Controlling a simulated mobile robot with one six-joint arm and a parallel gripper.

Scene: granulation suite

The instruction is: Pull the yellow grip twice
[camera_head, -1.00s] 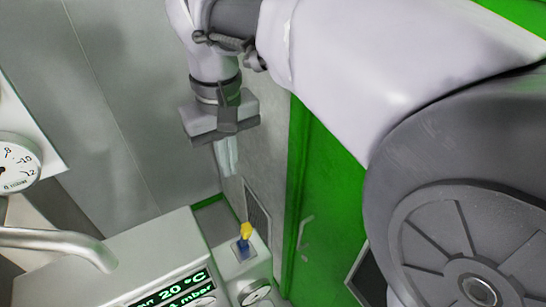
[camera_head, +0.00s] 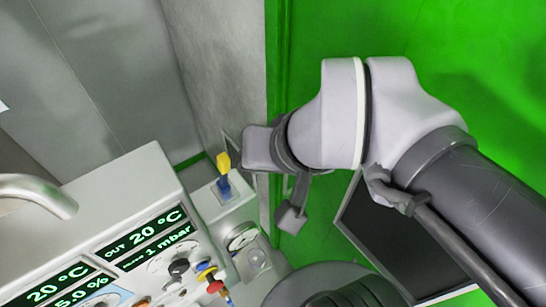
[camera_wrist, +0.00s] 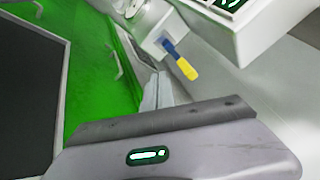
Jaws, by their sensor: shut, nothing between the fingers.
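The yellow grip (camera_head: 223,161) tops a short blue stem (camera_head: 224,184), which stands on a small white box (camera_head: 222,203) beside the large display unit. In the wrist view the yellow grip (camera_wrist: 187,69) lies ahead of and slightly right of my gripper (camera_wrist: 158,88). My pale fingers are together and empty, and appear apart from the grip. In the head view my gripper's body (camera_head: 262,146) is just right of the yellow grip. Its fingertips are hard to make out there.
The display unit (camera_head: 120,205) has lit readouts and several coloured knobs and connectors. A metal spout (camera_head: 40,190) is at the left. A gauge (camera_head: 241,237) sits below the white box. A green door (camera_head: 330,40) and a dark panel (camera_head: 395,235) lie to the right.

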